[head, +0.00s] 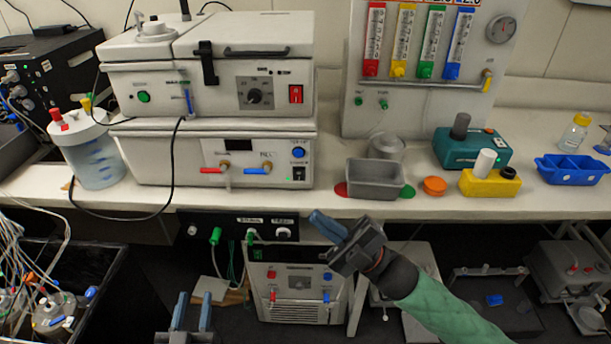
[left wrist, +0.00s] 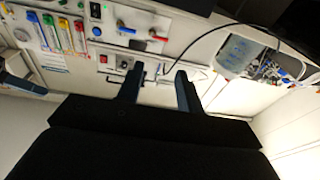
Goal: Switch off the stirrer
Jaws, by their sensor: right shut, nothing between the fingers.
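No label that I can read names the stirrer. On the bench at the left, the upper white unit (head: 205,75) has a dark knob (head: 254,96) and a red rocker switch (head: 295,94). The lower white unit (head: 190,152) has a dark display, red and blue taps and a black switch (head: 298,174). My left gripper (head: 195,297) is open and empty at the bottom of the head view, below the bench front; its spread fingers also show in the left wrist view (left wrist: 158,78). My right gripper (head: 319,220) is shut and empty, in front of the bench edge, touching no switch.
A lidded vessel (head: 92,150) with tubes stands left of the white units, with a black cable looping over the bench. A grey tray (head: 375,178), a teal device (head: 470,148) and a blue rack (head: 572,170) stand to the right. Another panelled unit (head: 297,290) sits below the bench.

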